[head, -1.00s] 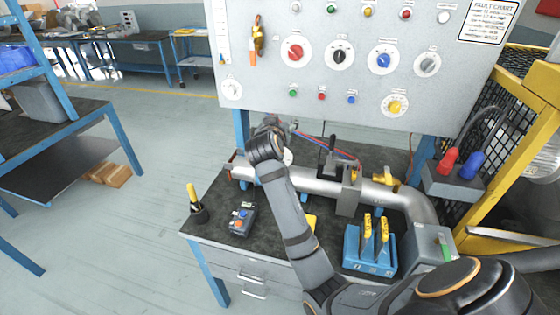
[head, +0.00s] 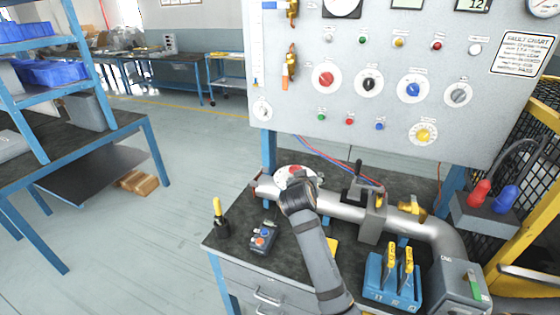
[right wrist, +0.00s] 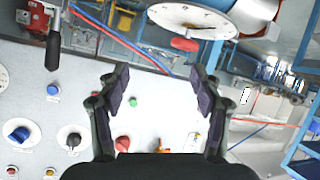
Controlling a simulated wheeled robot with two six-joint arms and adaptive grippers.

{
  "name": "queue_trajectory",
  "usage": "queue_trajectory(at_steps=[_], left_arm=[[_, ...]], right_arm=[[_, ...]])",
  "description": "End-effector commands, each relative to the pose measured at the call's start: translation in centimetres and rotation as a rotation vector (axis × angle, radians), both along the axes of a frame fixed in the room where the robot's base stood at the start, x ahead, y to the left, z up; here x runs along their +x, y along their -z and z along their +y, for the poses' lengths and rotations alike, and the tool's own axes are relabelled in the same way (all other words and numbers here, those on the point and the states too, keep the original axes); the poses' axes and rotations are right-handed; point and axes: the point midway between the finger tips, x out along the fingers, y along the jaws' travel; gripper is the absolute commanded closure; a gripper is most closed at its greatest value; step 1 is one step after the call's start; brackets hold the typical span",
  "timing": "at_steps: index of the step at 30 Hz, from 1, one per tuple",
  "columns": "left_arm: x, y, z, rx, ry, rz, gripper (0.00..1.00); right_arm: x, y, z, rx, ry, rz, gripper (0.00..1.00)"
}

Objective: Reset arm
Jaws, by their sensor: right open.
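My right arm reaches up from the bottom of the head view, with its dark wrist (head: 297,195) in front of the left part of the silver pipe (head: 345,210). Its fingers are hidden in that view. In the right wrist view my right gripper (right wrist: 161,95) is open with nothing between its fingers. The panel (right wrist: 165,115) with its knobs and buttons lies beyond the fingers. A round white gauge (right wrist: 195,18) shows above them; it also shows just behind my wrist in the head view (head: 293,173). My left gripper is not in view.
On the bench (head: 225,238) are a cup with a yellow-handled tool (head: 220,220), a small button box (head: 263,238) and a blue holder (head: 390,285) with yellow-tagged items. The control panel (head: 300,90) stands behind. A yellow cage (head: 535,235) is at right.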

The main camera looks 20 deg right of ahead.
Motion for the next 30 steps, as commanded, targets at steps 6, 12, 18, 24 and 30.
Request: queue_trajectory(at_steps=[6,12,18,24,30], left_arm=[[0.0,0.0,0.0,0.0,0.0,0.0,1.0],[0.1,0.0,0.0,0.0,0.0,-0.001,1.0],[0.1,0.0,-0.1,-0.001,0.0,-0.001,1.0],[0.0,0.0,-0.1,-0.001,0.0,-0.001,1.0],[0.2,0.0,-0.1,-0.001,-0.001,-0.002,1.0]], right_arm=[[-1.1,1.7,0.3,0.014,-0.013,0.04,0.34],[-9.6,10.6,2.7,0.109,-0.13,0.29,0.34],[-17.7,15.7,5.5,0.196,-0.249,0.498,0.34],[-24.4,18.1,7.9,0.266,-0.354,0.656,0.34],[-27.8,21.3,9.2,0.314,-0.415,0.76,0.34]])
